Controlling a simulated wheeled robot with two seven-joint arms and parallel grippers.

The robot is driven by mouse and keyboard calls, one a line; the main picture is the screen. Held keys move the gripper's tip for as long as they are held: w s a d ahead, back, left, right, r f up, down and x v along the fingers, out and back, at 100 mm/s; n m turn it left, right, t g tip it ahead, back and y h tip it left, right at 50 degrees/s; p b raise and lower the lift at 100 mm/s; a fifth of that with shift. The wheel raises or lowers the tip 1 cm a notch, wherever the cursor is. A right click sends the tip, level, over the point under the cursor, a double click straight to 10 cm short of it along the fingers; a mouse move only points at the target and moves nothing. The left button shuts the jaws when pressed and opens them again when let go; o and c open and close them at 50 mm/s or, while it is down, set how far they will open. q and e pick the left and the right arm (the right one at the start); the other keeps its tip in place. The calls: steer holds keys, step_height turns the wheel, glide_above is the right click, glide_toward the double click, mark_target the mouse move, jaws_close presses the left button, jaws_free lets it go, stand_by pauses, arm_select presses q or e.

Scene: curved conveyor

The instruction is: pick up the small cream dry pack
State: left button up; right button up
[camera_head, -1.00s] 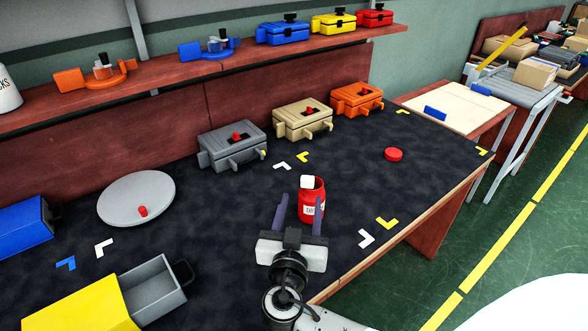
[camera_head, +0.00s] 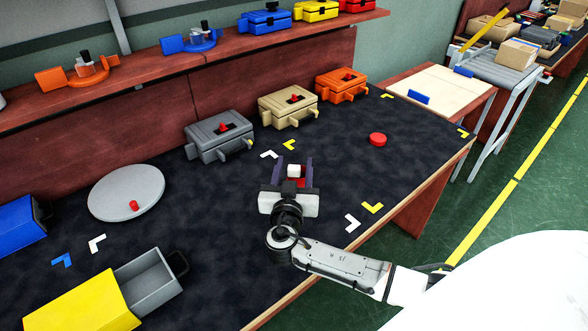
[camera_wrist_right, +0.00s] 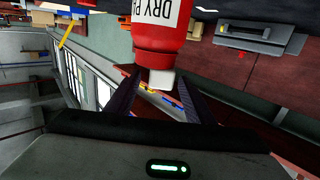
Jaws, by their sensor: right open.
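The small cream dry pack (camera_head: 293,171) is a pale block at the mouth of a red jar (camera_head: 298,183). In the head view my right gripper hides most of the jar. The right wrist view shows the jar (camera_wrist_right: 160,35) upside down, with a white label reading "DRY PA", and the pack (camera_wrist_right: 160,80) at its mouth. My right gripper (camera_head: 294,166) is open, one finger on each side of the pack in the picture. In the wrist view the gripper (camera_wrist_right: 158,90) shows a gap between each finger and the pack. My left gripper is out of view.
Grey (camera_head: 220,142), tan (camera_head: 288,108) and orange (camera_head: 341,88) cases stand behind on the dark mat. A red disc (camera_head: 377,139) lies at right. A round grey plate (camera_head: 120,190) and a yellow box with an open grey drawer (camera_head: 150,285) are at left.

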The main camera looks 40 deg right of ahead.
mark_target(294, 167)
steer(key=c, duration=1.1)
steer(key=shift+r, duration=0.25)
step_height(294, 167, up, 10)
steer(key=shift+f+b, duration=0.25)
steer(key=shift+b, duration=0.15)
